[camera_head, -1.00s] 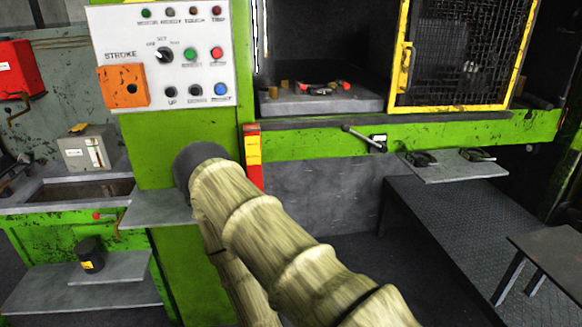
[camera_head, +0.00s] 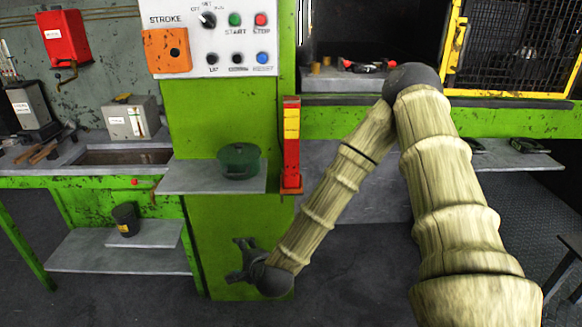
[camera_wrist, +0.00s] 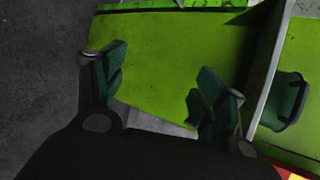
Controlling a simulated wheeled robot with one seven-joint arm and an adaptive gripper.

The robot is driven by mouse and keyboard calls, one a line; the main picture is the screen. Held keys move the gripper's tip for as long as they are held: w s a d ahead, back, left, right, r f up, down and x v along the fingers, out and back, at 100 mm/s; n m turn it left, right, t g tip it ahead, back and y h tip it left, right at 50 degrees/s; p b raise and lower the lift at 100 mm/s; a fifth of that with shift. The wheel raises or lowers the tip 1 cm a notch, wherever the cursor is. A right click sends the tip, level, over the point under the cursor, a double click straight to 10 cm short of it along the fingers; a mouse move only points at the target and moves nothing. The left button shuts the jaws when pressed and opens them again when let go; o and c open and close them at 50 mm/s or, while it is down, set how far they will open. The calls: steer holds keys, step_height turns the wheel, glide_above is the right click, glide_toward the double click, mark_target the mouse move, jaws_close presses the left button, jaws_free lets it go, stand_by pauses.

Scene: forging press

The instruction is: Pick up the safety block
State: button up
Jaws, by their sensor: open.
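The safety block, which I take to be the upright red bar with a yellow label (camera_head: 291,150), stands in a red bracket on the right side of the green press column. A sliver of red and yellow that may be the same block shows at the lower right corner of the wrist view (camera_wrist: 290,170). My gripper (camera_head: 237,260) is low in front of the column, below and left of the block and well apart from it. In the wrist view its two fingers (camera_wrist: 160,72) are spread with nothing between them.
A grey shelf (camera_head: 190,181) carrying a dark green lidded pot (camera_head: 239,161) juts out above my gripper, left of the block. The control panel (camera_head: 210,38) is above. A lower shelf (camera_head: 75,257) with a black canister (camera_head: 126,219) is at left.

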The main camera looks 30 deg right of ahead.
steer(key=w+d+r+m+t+h, duration=0.1)
steer(key=w+d+r+m, duration=0.1)
steer(key=d+r+m, duration=0.1)
steer(key=w+d+r+m+t+h+b, duration=0.1)
steer(key=w+d+r+m, duration=0.1)
steer(key=r, duration=0.4)
steer(key=w+d+r+m+t+h, duration=0.1)
steer(key=w+d+r+m, duration=0.2)
steer(key=d+r+m, duration=0.1)
steer(key=shift+d+r+m+h, duration=0.1)
steer(key=shift+r+m+h, duration=0.2)
steer(key=shift+h, duration=0.1)
steer(key=m+h+b, duration=0.2)
steer(key=m+h, duration=0.3)
steer(key=m, duration=0.6)
glide_toward(291, 136)
steer(key=w, duration=0.2)
steer(key=shift+h, duration=0.4)
steer(key=x, duration=0.3)
steer(key=p+x, duration=0.1)
steer(key=x, duration=0.2)
steer(key=shift+s+d, duration=0.1)
steer(key=shift+d, duration=0.25)
steer(key=shift+t, duration=0.3)
steer(key=shift+f+p+x, duration=0.15)
steer(key=shift+p+x, duration=0.2)
steer(key=shift+x, duration=0.85)
steer(key=shift+f+p+x, duration=0.2)
steer(key=shift+p+x, duration=0.15)
steer(key=shift+x, duration=0.9)
